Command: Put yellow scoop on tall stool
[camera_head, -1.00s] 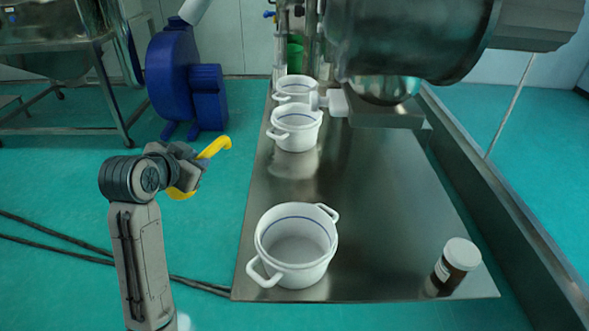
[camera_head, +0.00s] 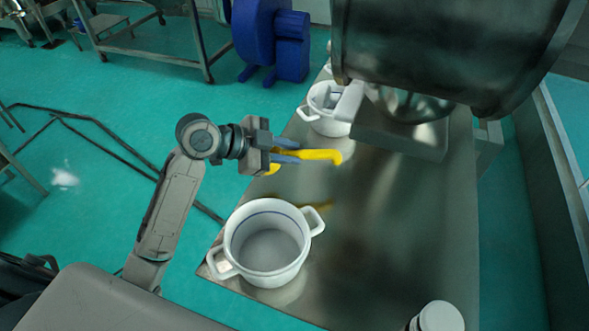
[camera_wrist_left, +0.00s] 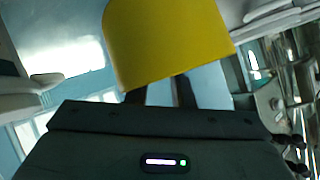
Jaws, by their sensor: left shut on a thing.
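The yellow scoop (camera_head: 322,156) is in my left gripper (camera_head: 286,154), which is shut on it. The scoop is held above the left edge of the steel table, and its handle end points right. In the left wrist view the yellow scoop (camera_wrist_left: 168,38) fills the upper middle, just beyond the fingers (camera_wrist_left: 160,90). No tall stool can be clearly made out in either view. My right gripper is not in view.
A white two-handled pot (camera_head: 266,243) stands at the near left of the steel table (camera_head: 385,215). Another white pot (camera_head: 327,108) stands farther back. A white-capped jar (camera_head: 440,316) is at the bottom right. A large metal machine (camera_head: 440,45) overhangs the table's back.

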